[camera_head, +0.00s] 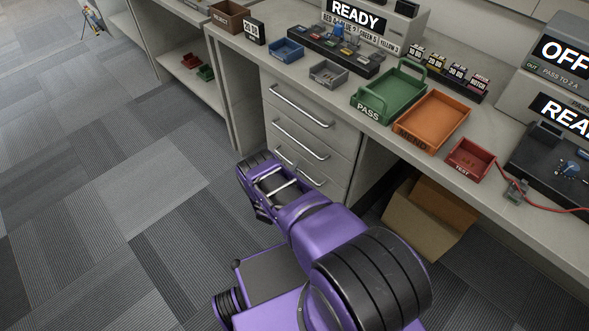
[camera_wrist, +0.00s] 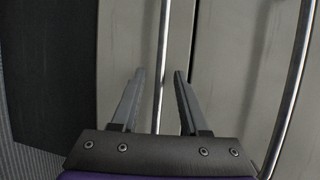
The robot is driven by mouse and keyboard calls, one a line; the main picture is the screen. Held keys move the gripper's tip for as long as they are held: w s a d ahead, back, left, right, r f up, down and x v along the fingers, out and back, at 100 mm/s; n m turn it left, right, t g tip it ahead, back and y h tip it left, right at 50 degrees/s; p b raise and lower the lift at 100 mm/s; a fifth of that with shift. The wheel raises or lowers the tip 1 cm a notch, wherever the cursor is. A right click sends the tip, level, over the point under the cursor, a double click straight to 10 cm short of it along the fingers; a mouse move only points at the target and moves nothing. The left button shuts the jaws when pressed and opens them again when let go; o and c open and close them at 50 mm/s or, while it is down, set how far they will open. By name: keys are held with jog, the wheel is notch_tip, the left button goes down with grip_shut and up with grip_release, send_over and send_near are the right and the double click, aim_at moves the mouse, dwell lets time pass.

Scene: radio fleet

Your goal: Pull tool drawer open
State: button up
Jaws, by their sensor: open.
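The drawer unit (camera_head: 318,122) under the counter has light grey fronts with long silver bar handles. The top handle (camera_head: 300,105) and the one below it (camera_head: 300,139) show clearly; the lower fronts are partly hidden by my purple arm. In the wrist view my gripper (camera_wrist: 159,78) is open, with a finger on each side of a handle bar (camera_wrist: 163,40). The bar runs between the fingers, and the jaws are not closed on it. A second handle (camera_wrist: 300,60) lies to the right. The drawer fronts look closed. Which drawer is meant is not marked.
The counter above carries a green PASS tray (camera_head: 375,108), an orange tray (camera_head: 425,135) and a red tray (camera_head: 468,160). An open cardboard box (camera_head: 425,222) stands on the floor right of the drawers. The carpet (camera_head: 110,200) to the left is clear.

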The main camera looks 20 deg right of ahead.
jog(key=shift+c, duration=0.2)
grip_shut()
dwell(1.1)
